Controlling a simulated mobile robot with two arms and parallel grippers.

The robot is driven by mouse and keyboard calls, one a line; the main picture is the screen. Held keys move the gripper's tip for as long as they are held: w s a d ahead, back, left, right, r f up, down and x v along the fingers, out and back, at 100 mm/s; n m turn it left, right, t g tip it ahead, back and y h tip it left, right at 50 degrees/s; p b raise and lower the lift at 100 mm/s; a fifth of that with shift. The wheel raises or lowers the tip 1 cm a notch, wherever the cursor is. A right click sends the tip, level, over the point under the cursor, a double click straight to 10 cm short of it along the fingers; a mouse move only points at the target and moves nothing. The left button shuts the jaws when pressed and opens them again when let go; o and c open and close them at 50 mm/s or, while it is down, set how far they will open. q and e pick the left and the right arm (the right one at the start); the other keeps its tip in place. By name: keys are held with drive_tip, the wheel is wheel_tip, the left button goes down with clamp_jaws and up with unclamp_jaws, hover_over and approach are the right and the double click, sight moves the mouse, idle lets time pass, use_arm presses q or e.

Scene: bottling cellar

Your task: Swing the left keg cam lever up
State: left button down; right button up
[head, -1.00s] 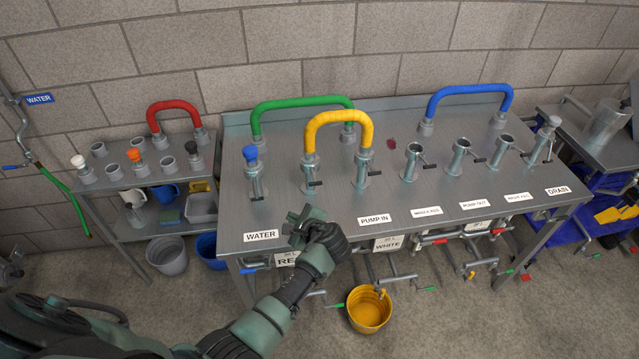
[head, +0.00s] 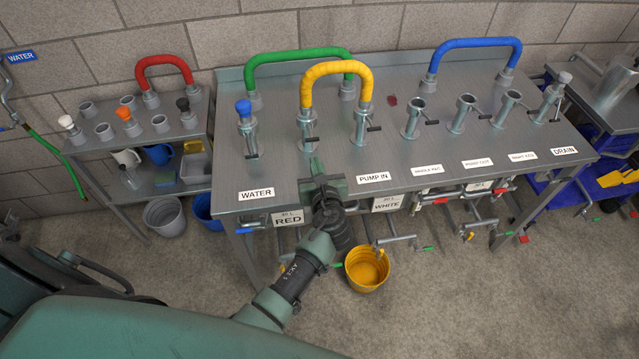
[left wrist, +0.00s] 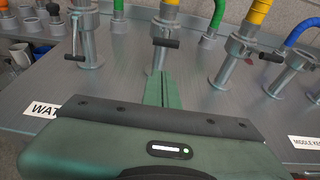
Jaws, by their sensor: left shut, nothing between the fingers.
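The port between the WATER and PUMP IN labels carries the left end of the yellow hose (head: 337,70); its own label is hidden behind my gripper. Its cam lever (head: 312,139) has a dark handle and sticks out to the right, roughly level. In the left wrist view, this lever (left wrist: 165,43) shows just beyond my fingertips. My left gripper (head: 316,164) is shut and empty over the bench's front part, pointing at this port. Its fingers (left wrist: 159,86) look a little short of the lever, apart from it. My right gripper is out of view.
The WATER port with a blue cap (head: 243,108) stands to the left. The PUMP IN port (head: 360,128) stands to the right with its own lever. More ports line the steel bench (head: 270,175). A yellow bucket (head: 367,269) sits on the floor below.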

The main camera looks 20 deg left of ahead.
sight(312, 141)
use_arm(q)
drive_tip(key=shift+w+a+r, duration=0.45)
drive_tip(key=shift+w+r, duration=0.05)
drive_tip(key=shift+w, duration=0.2)
drive_tip(key=shift+w+a+r, duration=0.4)
drive_tip(key=shift+w+r, duration=0.1)
drive_tip(key=shift+w, duration=0.2)
drive_tip(key=r+p, duration=0.1)
drive_tip(key=p, duration=0.2)
drive_tip(key=r+p, duration=0.1)
drive_tip(key=shift+w+a+r, duration=0.3)
drive_tip(key=shift+w+r, duration=0.05)
drive_tip(key=shift+f, duration=0.2)
